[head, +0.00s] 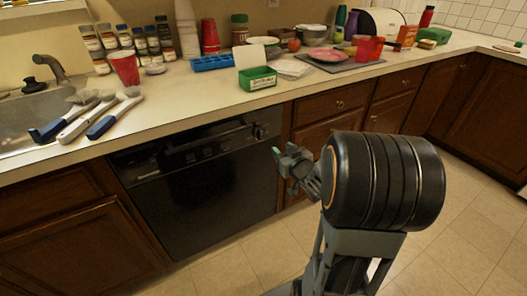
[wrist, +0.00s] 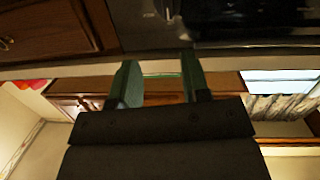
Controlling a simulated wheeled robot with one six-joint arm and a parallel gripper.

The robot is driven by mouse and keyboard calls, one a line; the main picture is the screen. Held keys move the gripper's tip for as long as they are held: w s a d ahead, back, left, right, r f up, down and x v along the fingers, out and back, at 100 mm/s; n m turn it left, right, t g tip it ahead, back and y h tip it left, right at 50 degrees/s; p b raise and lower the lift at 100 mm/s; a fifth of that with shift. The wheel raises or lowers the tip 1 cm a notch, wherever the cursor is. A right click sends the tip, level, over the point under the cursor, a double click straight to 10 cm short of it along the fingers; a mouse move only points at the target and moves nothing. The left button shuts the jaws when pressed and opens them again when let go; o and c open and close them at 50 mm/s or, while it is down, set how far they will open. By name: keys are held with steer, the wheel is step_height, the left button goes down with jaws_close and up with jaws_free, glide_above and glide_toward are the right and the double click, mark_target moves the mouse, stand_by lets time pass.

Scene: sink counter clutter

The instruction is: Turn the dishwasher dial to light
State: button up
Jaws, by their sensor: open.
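The black dishwasher (head: 205,195) is built in under the counter, with its door shut. Its control panel runs along the top, and a small round dial (head: 261,131) is at the panel's right end. The dial's setting is too small to read. In the wrist view, part of the dark panel (wrist: 255,28) shows at the top, with a small pale part, perhaps the dial, at its left. My gripper (head: 285,152) is in front of the dishwasher's right side, below the dial and apart from it. Its green fingers also show in the wrist view (wrist: 158,70), open with nothing between them.
The counter (head: 185,98) above holds brushes, a red cup (head: 125,68), a green box (head: 257,79), a blue tray (head: 212,62), jars and dishes. Wooden cabinets (head: 335,103) flank the dishwasher. The tiled floor (head: 245,255) in front is clear.

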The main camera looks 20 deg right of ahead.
mark_target(262, 134)
steer(key=w+b, duration=0.1)
steer(key=w, duration=0.3)
steer(key=w+a+f+y+b, duration=0.1)
steer(key=w, duration=0.3)
steer(key=w+f+t+y+b, duration=0.1)
steer(key=w, duration=0.4)
steer(key=shift+a+f+n, duration=0.15)
steer(key=shift+a+n, duration=0.1)
steer(key=shift+n, duration=0.05)
jaws_close()
